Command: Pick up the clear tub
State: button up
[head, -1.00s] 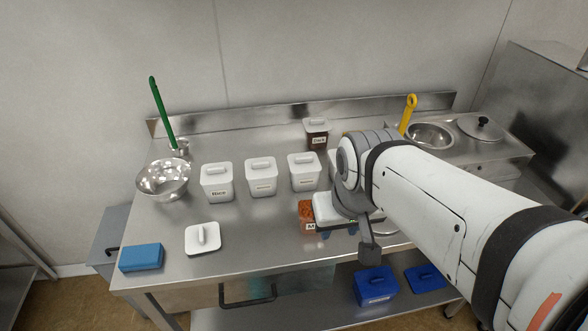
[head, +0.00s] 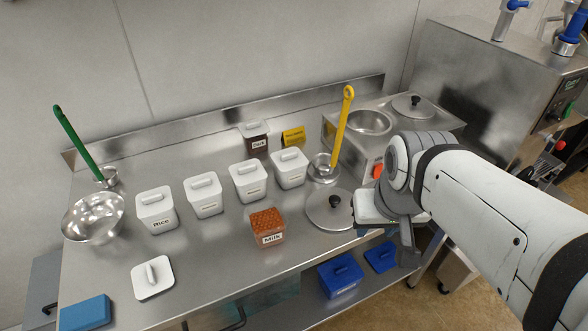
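A clear tub (head: 267,228) with orange-red pieces and a label reading Milk stands upright and uncovered on the steel counter. A second see-through tub (head: 254,140), with dark contents, a white lid and a label that looks like Dark, stands at the back. A loose white lid (head: 153,278) lies on the counter at the front left. My gripper (head: 405,252) is right of the Milk tub, apart from it, near the counter's front right edge. My wrist hides much of it, so its opening does not show.
Several white lidded tubs (head: 205,196) stand in a row behind. A round steel lid (head: 330,210) lies between the Milk tub and my wrist. A yellow ladle (head: 342,125) stands behind that lid. A steel bowl (head: 93,218) and blue block (head: 85,314) are at left.

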aim_at(268, 222)
jog(key=z, duration=0.6)
jog(key=k, duration=2)
jog(key=u, duration=1.2)
jog(key=i, duration=1.5)
jog(key=u, duration=0.05)
